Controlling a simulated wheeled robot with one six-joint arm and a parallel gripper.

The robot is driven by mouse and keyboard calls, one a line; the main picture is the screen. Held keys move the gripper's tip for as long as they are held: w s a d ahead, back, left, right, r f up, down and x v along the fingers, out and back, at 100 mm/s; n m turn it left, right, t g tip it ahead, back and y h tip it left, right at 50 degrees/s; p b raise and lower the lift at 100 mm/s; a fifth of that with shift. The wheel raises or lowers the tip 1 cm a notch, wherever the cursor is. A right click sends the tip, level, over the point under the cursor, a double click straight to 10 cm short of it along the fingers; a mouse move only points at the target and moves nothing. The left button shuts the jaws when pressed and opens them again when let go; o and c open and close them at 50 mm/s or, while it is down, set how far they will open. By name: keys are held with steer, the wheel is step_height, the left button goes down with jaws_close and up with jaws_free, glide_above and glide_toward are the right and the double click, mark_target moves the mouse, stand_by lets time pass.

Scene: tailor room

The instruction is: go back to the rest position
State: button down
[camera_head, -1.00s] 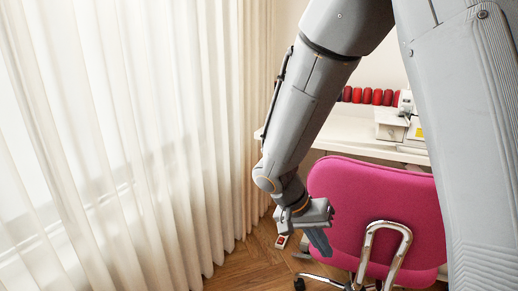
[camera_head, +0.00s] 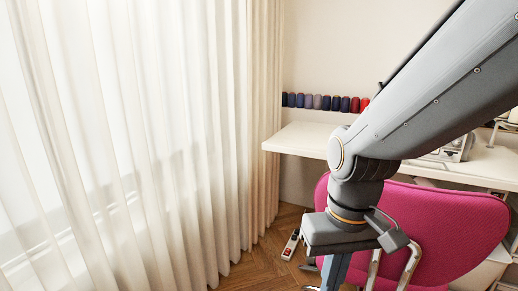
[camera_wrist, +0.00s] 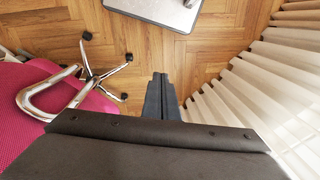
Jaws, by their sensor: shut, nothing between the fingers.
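My gripper (camera_head: 336,272) hangs downward in front of the pink chair in the head view, its lower end cut off by the frame's bottom edge. In the wrist view my gripper (camera_wrist: 160,78) points at the wooden floor. Its two dark fingers lie together with nothing between them. My arm comes in from the upper right of the head view and hides part of the table and chair.
A pink chair (camera_head: 450,235) with a chrome frame and castors stands right beside my gripper. A white table (camera_head: 300,139) with several thread spools (camera_head: 318,102) is behind. White curtains (camera_head: 150,150) fill the left. A power strip (camera_head: 291,245) lies on the wooden floor (camera_wrist: 225,60).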

steer(key=d+r+m+p, duration=0.1)
steer(key=d+r+p, duration=0.5)
steer(key=p, duration=0.6)
steer(key=shift+s+d+r+m+h, duration=0.2)
steer(key=shift+d+r+m+h, duration=0.1)
steer(key=shift+m, duration=0.1)
steer(key=shift+f, duration=0.1)
